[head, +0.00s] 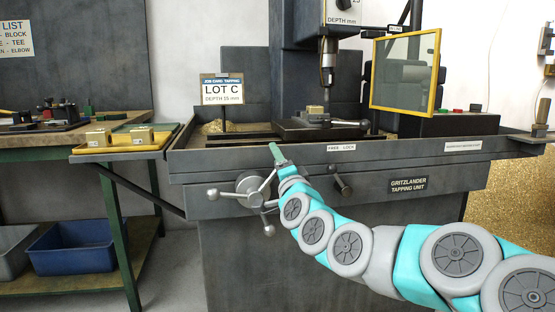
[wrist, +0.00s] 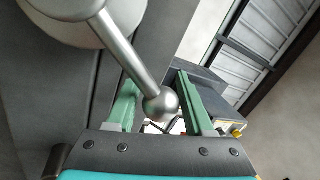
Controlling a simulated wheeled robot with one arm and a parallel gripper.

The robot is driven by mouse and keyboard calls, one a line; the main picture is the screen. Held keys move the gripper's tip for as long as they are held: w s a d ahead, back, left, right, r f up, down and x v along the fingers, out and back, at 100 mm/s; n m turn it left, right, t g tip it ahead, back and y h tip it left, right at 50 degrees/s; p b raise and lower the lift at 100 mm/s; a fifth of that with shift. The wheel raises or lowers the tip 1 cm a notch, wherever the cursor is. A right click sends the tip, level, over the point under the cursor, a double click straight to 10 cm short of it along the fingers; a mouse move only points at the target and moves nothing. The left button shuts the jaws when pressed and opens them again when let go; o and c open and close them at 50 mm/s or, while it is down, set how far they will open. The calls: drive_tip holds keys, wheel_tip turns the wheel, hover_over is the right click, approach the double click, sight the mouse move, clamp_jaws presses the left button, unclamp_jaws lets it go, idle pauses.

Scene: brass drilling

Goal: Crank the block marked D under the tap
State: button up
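A small brass block (head: 314,110) sits on the machine's work table (head: 300,131), below and slightly left of the tap (head: 327,75). Its letter is too small to read, so I cannot tell whether it is D. The crank (head: 250,188) on the machine's front has several spokes with ball ends. My gripper (head: 275,152) is at the crank's upper right. In the wrist view, its two green fingers (wrist: 155,85) stand apart on either side of a crank ball knob (wrist: 161,106), with no clear grip on it.
Two more brass blocks (head: 98,138) (head: 142,135) stand on the yellow-edged tray (head: 120,148) at left. A sign (head: 222,90) reads LOT C, depth 15 mm. A yellow-framed guard (head: 405,72) stands right of the tap.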

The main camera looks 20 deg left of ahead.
drive_tip(key=v, duration=0.8)
idle(0.4)
